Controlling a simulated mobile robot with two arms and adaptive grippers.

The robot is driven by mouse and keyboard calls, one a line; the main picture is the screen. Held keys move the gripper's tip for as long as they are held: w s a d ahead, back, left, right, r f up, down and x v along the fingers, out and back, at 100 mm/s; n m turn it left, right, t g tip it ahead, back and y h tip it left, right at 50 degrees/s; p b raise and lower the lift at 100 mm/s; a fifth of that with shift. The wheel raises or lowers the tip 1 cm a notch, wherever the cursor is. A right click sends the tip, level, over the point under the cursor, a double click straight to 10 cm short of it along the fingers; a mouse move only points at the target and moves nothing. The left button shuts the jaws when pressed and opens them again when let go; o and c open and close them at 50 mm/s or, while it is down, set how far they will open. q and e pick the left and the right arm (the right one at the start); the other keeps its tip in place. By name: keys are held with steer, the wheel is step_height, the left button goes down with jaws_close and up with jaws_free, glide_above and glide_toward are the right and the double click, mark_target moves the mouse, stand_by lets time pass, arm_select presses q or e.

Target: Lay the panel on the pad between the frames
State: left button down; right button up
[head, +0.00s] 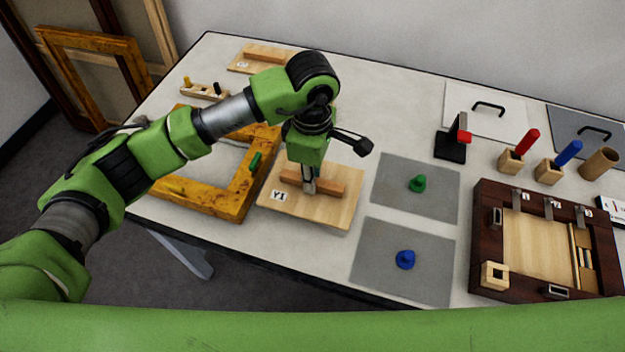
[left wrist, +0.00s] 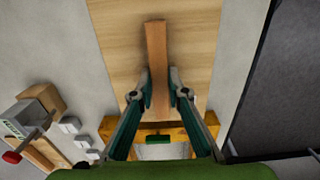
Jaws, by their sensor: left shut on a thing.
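A light wooden panel (head: 338,212) marked Y1, with a brown bar handle (head: 328,190) on top, is between a yellow-brown frame (head: 240,190) on the left and a dark wood frame (head: 482,240) on the right. My left gripper (head: 310,186) is shut on the bar from above. In the left wrist view, its fingers (left wrist: 161,92) are on both sides of the bar (left wrist: 156,45). I cannot tell whether the panel touches the table. Two grey pads lie right of it, the far pad (head: 447,205) with a green knob and the near pad (head: 375,278) with a blue knob.
Another panel (head: 238,66) with a bar lies at the back left, near a small peg rack (head: 200,91). A black and red tool (head: 451,145), red and blue handles in blocks, and a wooden cup (head: 600,162) stand at the right.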

arm_select(q)
steer(key=f, duration=0.1)
steer(key=f+p, duration=0.2)
steer(key=shift+w, duration=0.25)
steer(key=shift+f, duration=0.3)
steer(key=shift+f, duration=0.15)
steer(key=c, duration=2)
jaws_free()
steer(key=shift+o, duration=0.2)
